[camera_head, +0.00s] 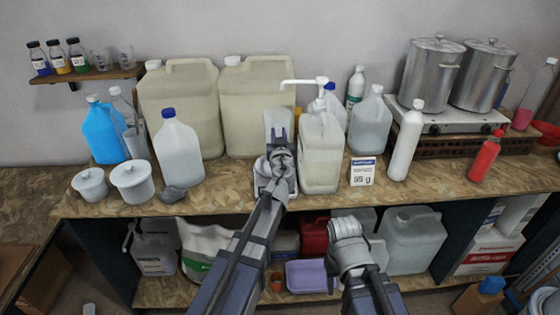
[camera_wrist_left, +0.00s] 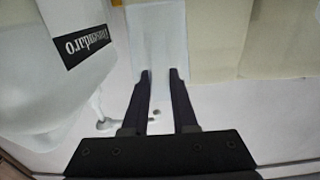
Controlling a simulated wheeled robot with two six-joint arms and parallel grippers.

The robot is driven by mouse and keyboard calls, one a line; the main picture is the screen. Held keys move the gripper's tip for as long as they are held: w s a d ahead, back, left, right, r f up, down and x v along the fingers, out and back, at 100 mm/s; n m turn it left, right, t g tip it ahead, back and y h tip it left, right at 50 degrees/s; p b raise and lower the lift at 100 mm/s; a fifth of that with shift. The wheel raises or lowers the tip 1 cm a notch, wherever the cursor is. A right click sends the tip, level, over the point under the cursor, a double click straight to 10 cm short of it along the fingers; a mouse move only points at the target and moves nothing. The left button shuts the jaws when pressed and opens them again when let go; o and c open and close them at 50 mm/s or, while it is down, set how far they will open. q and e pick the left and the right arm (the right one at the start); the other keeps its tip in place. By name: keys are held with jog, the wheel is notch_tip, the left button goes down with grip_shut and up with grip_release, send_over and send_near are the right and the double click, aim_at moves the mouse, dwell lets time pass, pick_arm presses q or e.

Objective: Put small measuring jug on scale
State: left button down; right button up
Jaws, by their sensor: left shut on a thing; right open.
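A small translucent measuring jug (camera_head: 278,121) is between the fingers of my left gripper (camera_head: 279,143), at the middle of the worktop. In the left wrist view the pale jug (camera_wrist_left: 156,45) shows between the two dark fingers (camera_wrist_left: 159,78). My left gripper is shut on it. A pale flat thing (camera_head: 262,168), which may be the scale, shows beside my left wrist and is mostly hidden by it. I cannot tell whether the jug touches it. My right gripper (camera_head: 346,226) is open and empty, in front of the lower shelf; its fingertips are hard to make out.
A pump canister (camera_head: 321,155) stands close to the right of the jug, with a "95 g" card (camera_head: 362,172) beyond it. Large beige canisters (camera_head: 255,105) stand behind. A white bottle (camera_head: 179,153) and lidded tubs (camera_head: 132,181) stand left. The front worktop strip is mostly clear.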

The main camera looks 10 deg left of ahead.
pick_arm(q)
jog(key=shift+f+b, duration=5)
jog(key=shift+f, duration=0.1)
jog(key=shift+f, duration=0.15)
jog(key=c, duration=0.7)
grip_release()
jog(key=v, duration=1.2)
jog(key=shift+r, duration=0.3)
